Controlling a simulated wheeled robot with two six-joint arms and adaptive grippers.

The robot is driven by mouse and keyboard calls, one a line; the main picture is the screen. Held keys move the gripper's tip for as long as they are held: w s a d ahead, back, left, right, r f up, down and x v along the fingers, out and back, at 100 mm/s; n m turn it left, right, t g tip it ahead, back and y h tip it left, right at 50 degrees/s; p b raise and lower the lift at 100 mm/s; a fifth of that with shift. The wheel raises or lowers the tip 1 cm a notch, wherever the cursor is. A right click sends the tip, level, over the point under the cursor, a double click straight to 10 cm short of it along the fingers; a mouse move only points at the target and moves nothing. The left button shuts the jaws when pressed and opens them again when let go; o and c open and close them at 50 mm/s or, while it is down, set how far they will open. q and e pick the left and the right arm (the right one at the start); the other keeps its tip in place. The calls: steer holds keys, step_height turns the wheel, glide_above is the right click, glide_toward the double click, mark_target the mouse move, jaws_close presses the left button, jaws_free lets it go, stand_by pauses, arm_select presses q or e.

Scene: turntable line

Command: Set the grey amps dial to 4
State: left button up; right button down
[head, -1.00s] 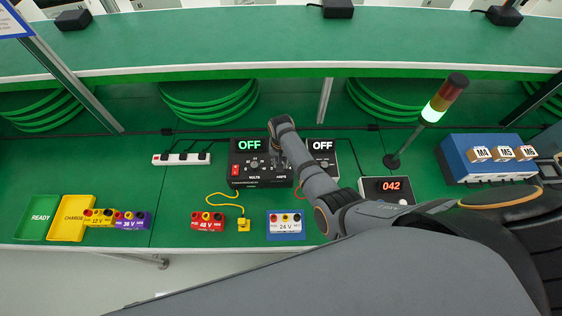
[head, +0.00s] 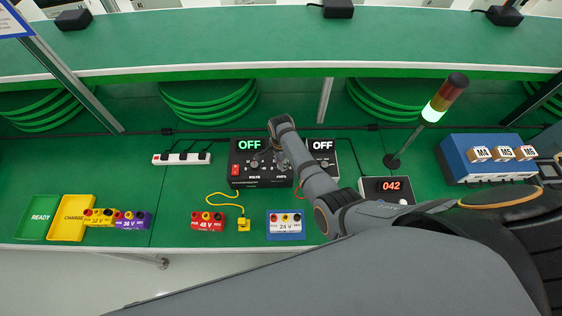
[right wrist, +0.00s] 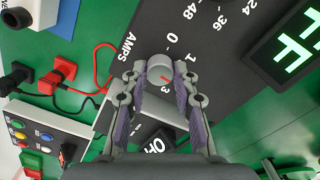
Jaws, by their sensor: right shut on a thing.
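The black power supply (head: 238,181) stands at the middle of the bench, with a green OFF display (head: 249,146) and VOLTS and AMPS labels. The grey amps dial (right wrist: 156,70) is between the fingertips of my right gripper (right wrist: 160,82) in the right wrist view. The fingers are shut on it from both sides. A red mark shows on the dial's face, close to a 3; its exact setting is hard to read. In the head view my right gripper (head: 281,160) covers the amps dial. My left gripper is not in view.
A second box with a white OFF display (head: 322,145) stands close on the right. Red (head: 207,227) and white 24 V (head: 286,232) blocks lie in front.

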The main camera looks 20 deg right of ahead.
steer(key=m, duration=0.4)
steer(key=shift+m, duration=0.3)
steer(key=m, duration=0.9)
steer(key=shift+m, duration=1.8)
steer(key=c, duration=1)
jaws_free()
steer(key=shift+c, duration=0.2)
steer(key=shift+r, duration=0.1)
